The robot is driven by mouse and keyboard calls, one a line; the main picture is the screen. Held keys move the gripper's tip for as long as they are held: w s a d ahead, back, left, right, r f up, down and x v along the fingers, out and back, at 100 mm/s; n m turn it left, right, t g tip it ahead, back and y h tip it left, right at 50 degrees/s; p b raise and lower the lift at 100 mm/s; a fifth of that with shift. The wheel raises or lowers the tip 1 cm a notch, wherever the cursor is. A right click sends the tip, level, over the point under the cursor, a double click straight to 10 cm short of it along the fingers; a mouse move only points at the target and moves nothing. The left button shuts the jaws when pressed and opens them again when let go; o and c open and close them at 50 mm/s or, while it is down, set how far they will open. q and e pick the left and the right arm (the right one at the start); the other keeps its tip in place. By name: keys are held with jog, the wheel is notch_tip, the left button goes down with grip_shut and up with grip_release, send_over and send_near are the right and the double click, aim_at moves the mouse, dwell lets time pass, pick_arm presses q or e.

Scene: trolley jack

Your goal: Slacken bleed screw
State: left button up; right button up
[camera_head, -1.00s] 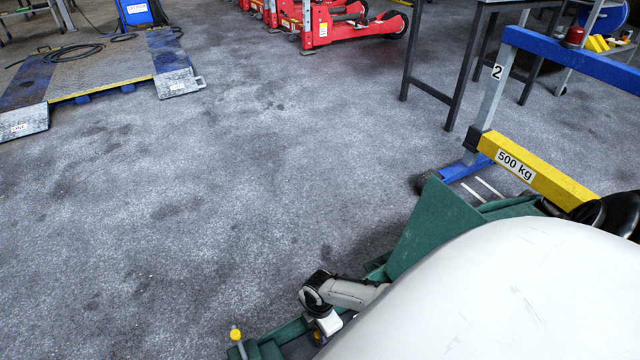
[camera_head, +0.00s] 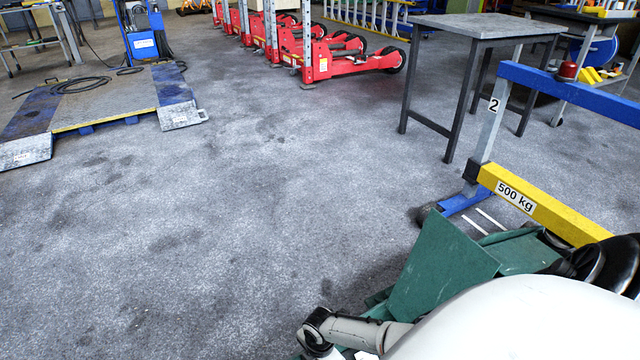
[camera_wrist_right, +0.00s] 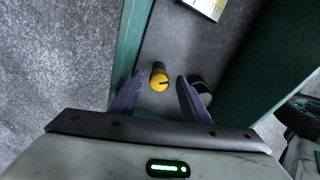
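The green trolley jack (camera_head: 440,265) stands on the floor at the lower right of the head view, partly covered by my own pale arm. In the right wrist view, a yellow round screw head with a dark slot (camera_wrist_right: 159,79), which looks like the bleed screw, stands on a grey surface between green side plates (camera_wrist_right: 133,40). My right gripper (camera_wrist_right: 159,84) is open. Its two purple fingers lie on either side of the screw in the picture, with gaps; I cannot tell the height between them. My left gripper is not in view.
A yellow beam marked 500 kg (camera_head: 540,205) and a blue frame (camera_head: 570,90) stand beside the jack at right. A dark-legged table (camera_head: 480,35), red jacks (camera_head: 350,62) and a ramp platform (camera_head: 105,100) stand farther back. The floor at centre and left is clear.

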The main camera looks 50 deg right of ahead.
jog(key=shift+r, duration=0.3)
pick_arm(q)
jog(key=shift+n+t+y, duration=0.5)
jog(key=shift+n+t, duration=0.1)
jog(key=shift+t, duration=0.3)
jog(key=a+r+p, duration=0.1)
jog(key=p, duration=0.1)
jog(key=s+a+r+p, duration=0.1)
jog(key=p, duration=0.1)
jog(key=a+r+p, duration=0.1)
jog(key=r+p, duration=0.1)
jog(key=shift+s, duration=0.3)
pick_arm(e)
notch_tip(320, 180, up, 10)
jog(key=shift+f, duration=0.15)
